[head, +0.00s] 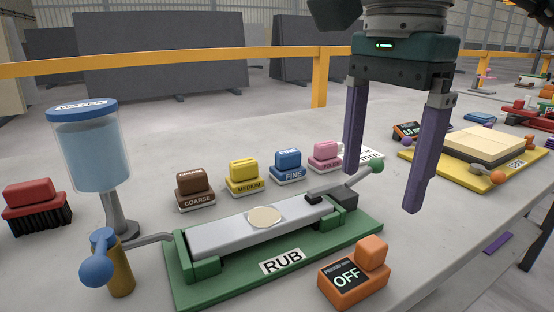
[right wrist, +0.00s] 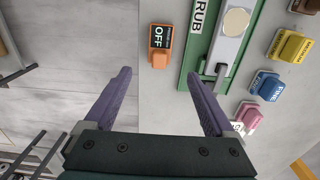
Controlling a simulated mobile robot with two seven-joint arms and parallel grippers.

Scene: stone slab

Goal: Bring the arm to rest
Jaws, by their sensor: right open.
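My right gripper (head: 384,160) is open and empty, hanging above the right end of the green RUB fixture (head: 352,228). Its two purple fingers point down, well apart. The grey bar (head: 210,236) lies in the fixture with a round cream disc (head: 265,217) on top. My left gripper is not in view.
An orange box reading OFF (head: 352,277) stands in front of the fixture. Coarse (head: 195,190), medium (head: 244,177), fine (head: 288,166) and pink (head: 325,157) blocks stand behind it. A water dispenser (head: 90,150) and red brush (head: 38,207) are left. A yellow-based station (head: 435,160) is right.

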